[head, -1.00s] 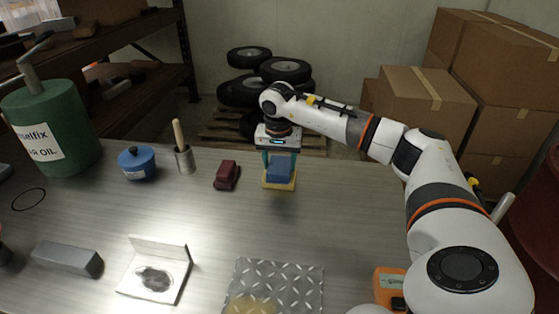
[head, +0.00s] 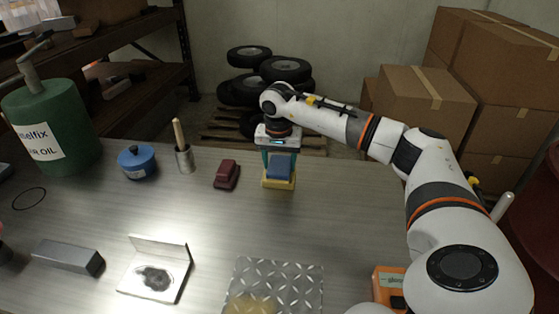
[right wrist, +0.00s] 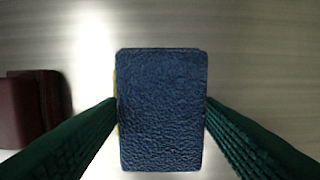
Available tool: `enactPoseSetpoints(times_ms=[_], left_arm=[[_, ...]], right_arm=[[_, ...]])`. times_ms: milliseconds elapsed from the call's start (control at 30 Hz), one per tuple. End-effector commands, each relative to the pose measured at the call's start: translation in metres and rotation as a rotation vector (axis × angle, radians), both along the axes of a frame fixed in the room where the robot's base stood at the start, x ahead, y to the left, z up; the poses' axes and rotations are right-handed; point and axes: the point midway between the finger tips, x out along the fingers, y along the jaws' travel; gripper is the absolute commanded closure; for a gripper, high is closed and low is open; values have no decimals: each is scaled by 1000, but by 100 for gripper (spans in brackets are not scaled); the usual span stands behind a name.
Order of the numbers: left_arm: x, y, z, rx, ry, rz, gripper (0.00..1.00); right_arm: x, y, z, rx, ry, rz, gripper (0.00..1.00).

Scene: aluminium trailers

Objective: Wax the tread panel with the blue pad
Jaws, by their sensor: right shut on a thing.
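The blue pad (head: 279,168) has a yellow lower layer (head: 278,184) and stands at the far side of the bench. My right gripper (head: 279,157) reaches down over it and is shut on its sides. In the right wrist view the pad's dark blue top (right wrist: 161,110) sits between the two green fingers. I cannot tell whether the pad touches the bench. The tread panel (head: 274,286) lies at the near edge, with a yellowish patch (head: 250,304) at its lower left; its near part is cut off. My left gripper does not show.
A dark red block (head: 226,174), also in the right wrist view (right wrist: 28,108), lies left of the pad. An open tin (head: 154,278) with a dark smear, a grey bar (head: 68,257), a blue pot (head: 137,162) and a green oil drum (head: 50,128) stand leftward. An orange device (head: 388,287) sits right of the panel.

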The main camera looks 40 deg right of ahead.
Motion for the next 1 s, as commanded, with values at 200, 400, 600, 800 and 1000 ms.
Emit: enactPoseSetpoints(times_ms=[200, 400, 600, 800, 1000], left_arm=[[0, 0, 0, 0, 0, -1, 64], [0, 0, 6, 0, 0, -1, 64], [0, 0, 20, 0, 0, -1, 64], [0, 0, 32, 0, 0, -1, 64], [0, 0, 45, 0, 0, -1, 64]], right_arm=[[-1, 0, -2, 0, 4, 1, 60], [-1, 0, 5, 0, 4, 1, 60], [-1, 0, 23, 0, 3, 1, 60], [0, 0, 39, 0, 1, 1, 60], [0, 0, 55, 0, 0, 0, 60]])
